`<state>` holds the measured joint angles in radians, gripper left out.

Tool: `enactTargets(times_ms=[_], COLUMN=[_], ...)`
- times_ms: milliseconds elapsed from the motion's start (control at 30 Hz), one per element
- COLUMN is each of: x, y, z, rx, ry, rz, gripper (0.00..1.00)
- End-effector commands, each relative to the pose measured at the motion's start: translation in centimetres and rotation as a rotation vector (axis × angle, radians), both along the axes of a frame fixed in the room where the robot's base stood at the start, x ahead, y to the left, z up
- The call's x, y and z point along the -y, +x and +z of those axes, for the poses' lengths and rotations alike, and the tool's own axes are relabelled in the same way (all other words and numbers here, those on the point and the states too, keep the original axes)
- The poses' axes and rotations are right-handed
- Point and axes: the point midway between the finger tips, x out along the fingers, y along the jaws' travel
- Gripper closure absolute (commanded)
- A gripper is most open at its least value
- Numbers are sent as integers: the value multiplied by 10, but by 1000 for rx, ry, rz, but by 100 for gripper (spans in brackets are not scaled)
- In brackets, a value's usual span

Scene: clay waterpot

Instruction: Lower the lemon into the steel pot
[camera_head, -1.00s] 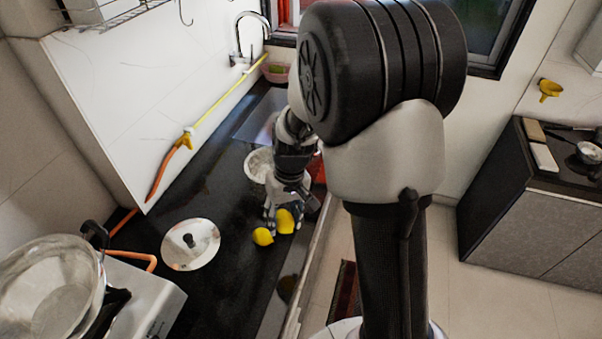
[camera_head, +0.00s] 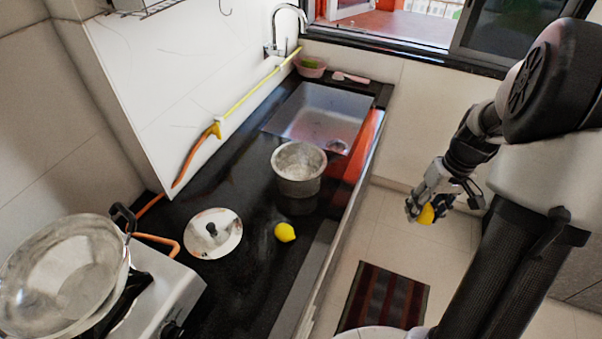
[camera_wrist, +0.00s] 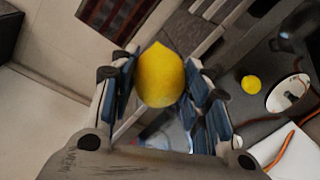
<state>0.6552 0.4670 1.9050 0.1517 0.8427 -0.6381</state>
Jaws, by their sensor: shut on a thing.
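My gripper (camera_head: 424,208) is shut on a yellow lemon (camera_head: 427,214), out to the right of the counter and over the floor side. In the wrist view the held lemon (camera_wrist: 160,77) sits between the two fingers. The steel pot (camera_head: 299,170) stands upright and open on the black counter, left of my gripper and well apart from it. The bottom inside the pot is only partly visible. A second lemon (camera_head: 285,232) lies on the counter in front of the pot; it also shows in the wrist view (camera_wrist: 251,83).
A steel lid (camera_head: 213,236) lies on the counter left of the loose lemon. A stove with a large pan (camera_head: 62,265) stands at the lower left. The sink (camera_head: 318,115) is behind the pot. A striped mat (camera_head: 384,300) lies on the floor.

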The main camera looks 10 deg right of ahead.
Motion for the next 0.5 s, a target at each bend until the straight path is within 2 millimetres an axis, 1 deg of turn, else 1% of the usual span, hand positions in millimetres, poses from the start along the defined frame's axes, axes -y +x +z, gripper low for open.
enactTargets(times_ms=[167,267,367,500], x=[-1,-5,-14,-30], y=[1,6,16,36], z=[1,2,6,12], rx=[0,0,1,1], ry=[0,0,-1,0], rz=[1,1,4,5], gripper=[81,81,81,81])
